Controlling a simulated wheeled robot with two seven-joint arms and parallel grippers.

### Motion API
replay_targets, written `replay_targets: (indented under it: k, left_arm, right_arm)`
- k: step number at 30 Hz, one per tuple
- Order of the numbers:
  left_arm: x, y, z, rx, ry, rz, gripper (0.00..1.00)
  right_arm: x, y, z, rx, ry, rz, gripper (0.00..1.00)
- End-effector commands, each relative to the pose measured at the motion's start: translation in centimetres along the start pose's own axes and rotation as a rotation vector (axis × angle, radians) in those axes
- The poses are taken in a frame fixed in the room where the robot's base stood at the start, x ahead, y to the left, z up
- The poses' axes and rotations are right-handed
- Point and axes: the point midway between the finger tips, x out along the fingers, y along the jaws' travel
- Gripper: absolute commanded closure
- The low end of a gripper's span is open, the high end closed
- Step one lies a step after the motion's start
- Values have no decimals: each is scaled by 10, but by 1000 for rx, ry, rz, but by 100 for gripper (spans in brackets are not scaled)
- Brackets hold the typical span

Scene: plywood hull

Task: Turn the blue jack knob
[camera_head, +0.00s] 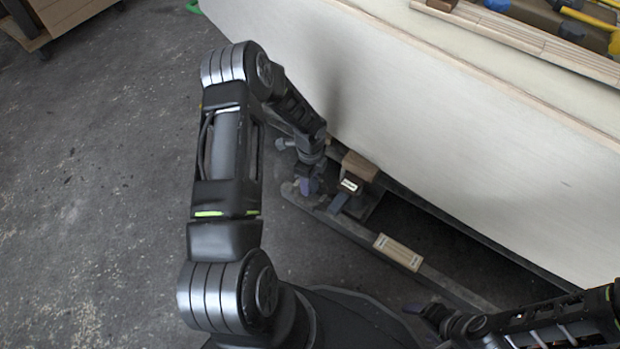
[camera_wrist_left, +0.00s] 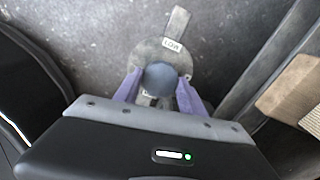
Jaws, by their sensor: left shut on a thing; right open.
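The blue jack knob (camera_wrist_left: 160,78) is a dark blue-grey round cap on a grey disc-shaped plate (camera_wrist_left: 150,52) with a small white label reading LOW. In the left wrist view my left gripper (camera_wrist_left: 159,92) has its two purple fingers on either side of the knob, shut on it. In the head view the left gripper (camera_head: 308,187) points down beside the base of the pale hull, and I cannot make out the knob there. My right gripper (camera_head: 423,311) is open and empty at the lower right, away from the knob.
A pale plywood hull (camera_head: 450,110) fills the upper right. A grey beam (camera_head: 350,231) runs along the floor below it, with a wooden block (camera_head: 398,252) on top. Another wooden block (camera_head: 358,166) stands close right of the left gripper. Bare concrete floor (camera_head: 110,190) lies to the left.

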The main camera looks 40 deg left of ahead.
Motion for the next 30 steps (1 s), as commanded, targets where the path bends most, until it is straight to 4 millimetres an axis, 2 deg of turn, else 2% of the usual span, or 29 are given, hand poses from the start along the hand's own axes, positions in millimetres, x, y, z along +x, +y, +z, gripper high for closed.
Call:
replay_targets:
  k: [9,25,26,30]
  left_arm:
    - [0,0,0,156,0,0,93]
    - [0,0,0,187,-1,0,93]
    - [0,0,0,187,-1,0,50]
    - [0,0,0,186,-1,0,38]
  right_arm:
    - [-5,-2,1,0,-3,0,25]
    - [-5,-2,1,0,-3,0,25]
    - [-5,-2,1,0,-3,0,25]
    - [-5,-2,1,0,-3,0,25]
